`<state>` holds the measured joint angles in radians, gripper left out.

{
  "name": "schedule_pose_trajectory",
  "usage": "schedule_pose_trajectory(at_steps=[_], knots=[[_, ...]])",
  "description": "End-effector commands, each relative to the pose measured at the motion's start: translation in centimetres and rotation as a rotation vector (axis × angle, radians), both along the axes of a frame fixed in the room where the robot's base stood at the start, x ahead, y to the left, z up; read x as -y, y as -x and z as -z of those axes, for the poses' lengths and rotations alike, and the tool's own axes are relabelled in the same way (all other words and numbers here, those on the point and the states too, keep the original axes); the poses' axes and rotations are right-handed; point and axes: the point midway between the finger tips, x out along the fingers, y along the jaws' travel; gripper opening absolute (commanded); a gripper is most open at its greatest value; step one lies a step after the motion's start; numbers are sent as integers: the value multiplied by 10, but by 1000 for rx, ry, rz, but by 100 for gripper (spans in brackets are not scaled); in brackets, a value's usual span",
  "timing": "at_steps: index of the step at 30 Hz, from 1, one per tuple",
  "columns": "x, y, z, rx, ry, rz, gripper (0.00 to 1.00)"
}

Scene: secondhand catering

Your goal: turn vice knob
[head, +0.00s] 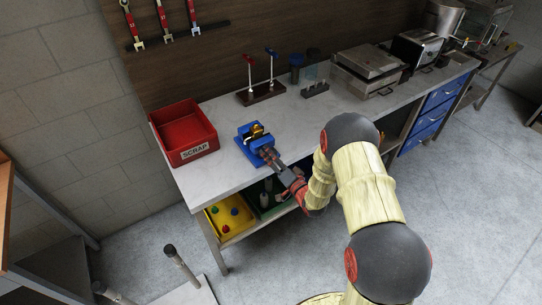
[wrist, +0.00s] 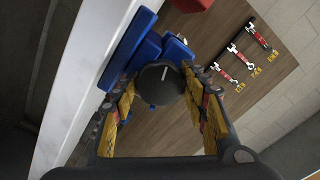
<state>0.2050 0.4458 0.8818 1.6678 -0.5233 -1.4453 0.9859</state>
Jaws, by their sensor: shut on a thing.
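The blue vice (head: 252,145) stands on the light worktop, near its front edge, with something gold-coloured on top at its jaws. In the wrist view the vice's blue body (wrist: 128,42) shows at upper left. The vice knob (wrist: 160,84) is round and black with a short white mark on its face. My gripper (head: 270,155) reaches the vice from the front right. In the wrist view its yellow-padded fingers (wrist: 162,95) are on both sides of the knob and shut on it. In the head view the gripper hides the knob.
A red SCRAP bin (head: 184,154) stands left of the vice. A stand with red- and blue-topped levers (head: 262,94) is behind it. Metal appliances (head: 368,72) sit farther right. Wrenches (head: 163,20) hang on the wall. A yellow bin (head: 230,216) is on the shelf below.

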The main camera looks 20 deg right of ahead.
Motion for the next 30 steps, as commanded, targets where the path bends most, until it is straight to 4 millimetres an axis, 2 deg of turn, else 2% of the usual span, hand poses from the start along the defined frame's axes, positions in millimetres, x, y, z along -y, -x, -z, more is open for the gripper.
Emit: schedule_pose_trajectory(at_steps=[20,21,30], knots=[[-1,2,4,-9,0,-1,19],[-1,2,4,-9,0,-1,46],[0,1,2,-4,0,-1,63]])
